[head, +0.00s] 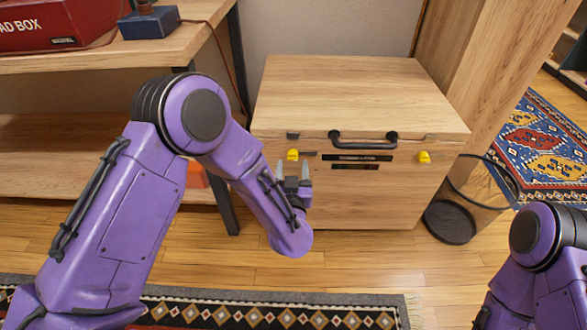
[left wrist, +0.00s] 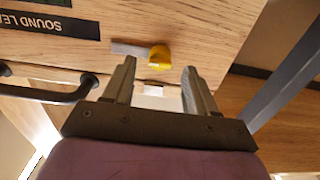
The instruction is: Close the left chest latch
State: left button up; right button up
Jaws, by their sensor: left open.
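The wooden chest (head: 345,90) stands with its lid down. The left chest latch (head: 293,155) has a yellow knob on the front, with a grey metal bar running sideways from it. My left gripper (head: 292,167) is open and empty just in front of and below this latch. In the left wrist view, which shows the front upside down, the yellow knob (left wrist: 159,58) appears between the fingertips of the left gripper (left wrist: 160,65); I cannot tell whether they touch. The right latch (head: 424,157) is also yellow. My right gripper is out of view.
A dark handle (head: 362,136) is on the chest front between the latches. A dark wire bin (head: 452,222) stands at the right, near a wooden post (head: 493,70). A wooden shelf (head: 90,55) with a dark metal leg stands on the left.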

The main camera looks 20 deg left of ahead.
aim_at(293, 156)
pick_arm(q)
jog(key=shift+x, duration=1.3)
jog(key=c, duration=1.1)
jog(key=shift+o, duration=0.2)
jog(key=shift+n, duration=0.3)
jog(key=n+p, duration=0.1)
jog(key=n, duration=0.2)
jog(key=shift+r+p, duration=0.1)
jog(key=shift+p, duration=0.25)
jog(key=n+p, duration=0.1)
jog(key=n, duration=0.4)
jog(key=n+p, duration=0.1)
jog(key=n, duration=0.3)
jog(key=shift+n, duration=0.3)
jog(key=n+p, duration=0.1)
jog(key=n, duration=0.3)
jog(key=shift+n, duration=0.3)
